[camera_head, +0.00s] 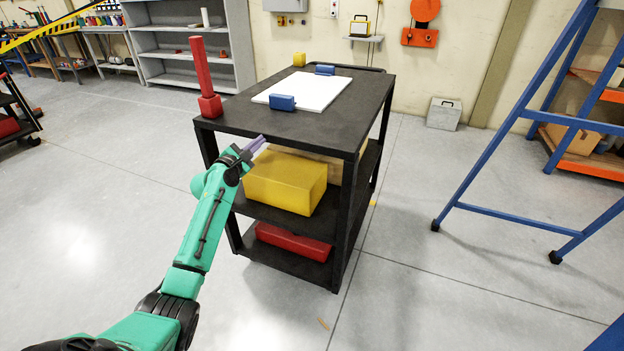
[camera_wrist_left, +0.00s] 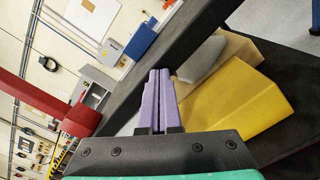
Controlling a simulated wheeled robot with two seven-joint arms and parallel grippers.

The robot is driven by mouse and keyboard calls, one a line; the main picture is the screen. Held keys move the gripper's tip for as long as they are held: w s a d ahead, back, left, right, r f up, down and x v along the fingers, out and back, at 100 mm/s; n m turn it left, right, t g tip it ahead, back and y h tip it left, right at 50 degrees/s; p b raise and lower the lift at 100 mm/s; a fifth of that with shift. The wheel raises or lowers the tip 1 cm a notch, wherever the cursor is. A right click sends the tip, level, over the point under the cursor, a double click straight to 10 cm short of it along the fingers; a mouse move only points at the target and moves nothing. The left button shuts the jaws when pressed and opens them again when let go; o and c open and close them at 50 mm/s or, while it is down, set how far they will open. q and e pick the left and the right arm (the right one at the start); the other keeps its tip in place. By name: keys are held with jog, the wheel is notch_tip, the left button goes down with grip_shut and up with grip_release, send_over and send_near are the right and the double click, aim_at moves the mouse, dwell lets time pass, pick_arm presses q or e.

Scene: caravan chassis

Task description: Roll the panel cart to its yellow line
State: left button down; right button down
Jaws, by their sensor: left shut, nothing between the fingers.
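The panel cart (camera_head: 230,123) is a black cart with three shelves and a dark rail at its far end. A white panel (camera_head: 318,91) lies flat on its top between two blue blocks (camera_head: 282,102). My left gripper (camera_head: 256,144) is shut and empty at the near side of the cart, close to the top shelf's edge. In the left wrist view its purple fingers (camera_wrist_left: 158,76) point at the dark edge; I cannot tell if they touch it. No clear yellow floor line shows. My right gripper is out of view.
A red post (camera_head: 202,70) stands on the cart's left corner. A yellow box (camera_head: 285,180) is on the middle shelf and a red box (camera_head: 293,241) on the bottom. A blue ladder frame (camera_head: 500,125) stands at right; floor (camera_head: 110,170) at left is clear.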

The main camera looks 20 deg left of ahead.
pick_arm(q)
jog(key=s+p, duration=0.3)
jog(key=s, duration=0.5)
jog(key=shift+p, duration=0.4)
jog(key=s+d+f+m+g+p, duration=0.1)
jog(key=s+d+f+m+g, duration=0.2)
jog(key=f, duration=0.8)
jog(key=s+d+f+m+g+p, duration=0.1)
jog(key=s+f+m+g+p, duration=0.15)
jog(key=s+f+m, duration=0.55)
jog(key=s+d+f+g+p, duration=0.1)
jog(key=s+d+f+g, duration=0.15)
jog(key=f, duration=1.05)
jog(key=s+d+f+m+g+p, duration=0.1)
jog(key=s+d+f+m+g, duration=0.2)
jog(key=s, duration=0.8)
jog(key=s+d+f+m+g+p, duration=0.1)
jog(key=s+d+f+m+g, duration=0.2)
jog(key=s+d+f+m, duration=0.2)
jog(key=s+d+f+m+g+p, duration=0.1)
jog(key=s+d+f+m+g, duration=0.2)
jog(key=s+f+m, duration=0.4)
jog(key=s+m, duration=0.3)
jog(key=s, duration=0.6)
jog(key=shift+s+d+m, duration=0.35)
jog(key=shift+d+m, duration=0.05)
